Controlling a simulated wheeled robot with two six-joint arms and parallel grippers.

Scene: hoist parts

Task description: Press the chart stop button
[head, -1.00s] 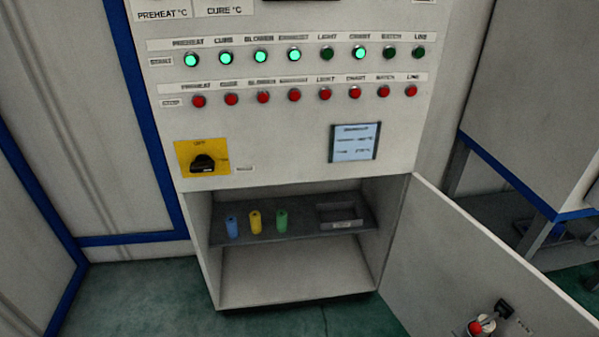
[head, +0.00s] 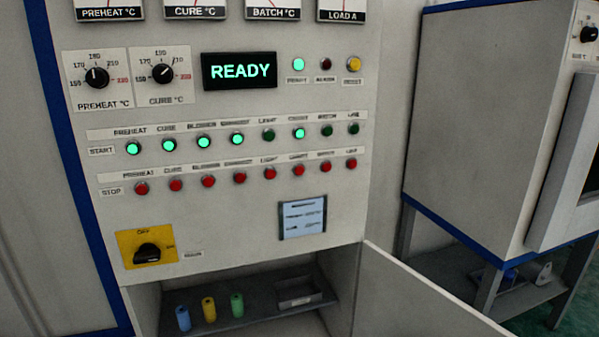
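The chart stop button (head: 298,170) is a small red button in the lower, stop row of the control panel (head: 230,240). It sits between the light stop button (head: 270,173) and the batch stop button (head: 325,166). The green chart start button (head: 299,133) above it is lit. The preheat, cure, blower and exhaust start buttons are lit too; light, batch and line are dark. Neither of my grippers shows in the head view.
A READY display (head: 240,70) and two dials are above the buttons. A yellow rotary switch (head: 147,251) and a small screen (head: 302,218) are below. The open cabinet door (head: 415,295) sticks out at lower right. A grey oven-like unit (head: 485,120) stands at right.

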